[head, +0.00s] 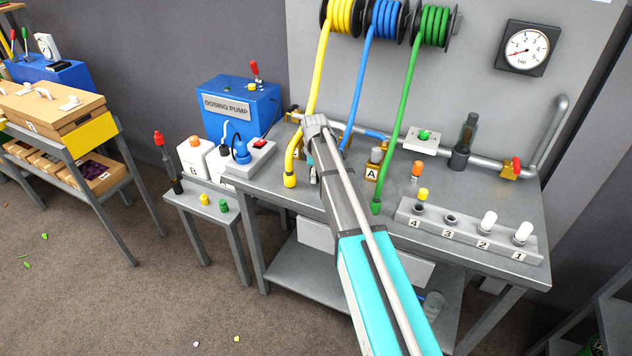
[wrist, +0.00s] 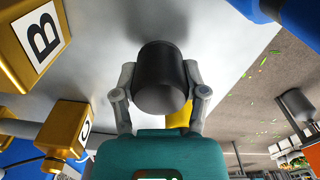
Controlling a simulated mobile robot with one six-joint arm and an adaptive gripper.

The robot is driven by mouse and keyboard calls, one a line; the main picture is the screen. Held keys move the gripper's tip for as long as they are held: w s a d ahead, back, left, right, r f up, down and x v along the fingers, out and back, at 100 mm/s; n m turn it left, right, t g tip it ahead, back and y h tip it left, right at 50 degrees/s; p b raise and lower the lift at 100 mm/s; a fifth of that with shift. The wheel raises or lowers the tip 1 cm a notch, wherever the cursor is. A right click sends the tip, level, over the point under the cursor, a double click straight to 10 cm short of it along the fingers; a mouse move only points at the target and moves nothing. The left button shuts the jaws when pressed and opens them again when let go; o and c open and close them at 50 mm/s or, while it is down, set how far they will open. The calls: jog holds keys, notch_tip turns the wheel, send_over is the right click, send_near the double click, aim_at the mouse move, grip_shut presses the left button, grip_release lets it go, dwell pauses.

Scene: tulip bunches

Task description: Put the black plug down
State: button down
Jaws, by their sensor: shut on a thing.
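The black plug (wrist: 160,75) is a dark cylinder, seen close up in the wrist view with its grey end face toward the camera. My gripper (wrist: 158,82) is shut on it, one grey finger on each side. A pale grey surface lies behind the plug; I cannot tell whether the plug touches it.
Yellow blocks marked B (wrist: 35,45) and C (wrist: 68,130) are left of the plug in the wrist view. Yellow (head: 290,180), blue and green (head: 376,207) hoses hang around my arm. A numbered rack (head: 465,235) holds several plugs at right.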

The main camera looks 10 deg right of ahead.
jog(key=shift+f+b, duration=0.4)
jog(key=shift+f, duration=0.35)
jog(key=shift+f, duration=0.1)
jog(key=shift+c, duration=0.6)
grip_release()
jog(key=shift+r, duration=0.2)
notch_tip(320, 180, up, 12)
jog(key=p, duration=1.2)
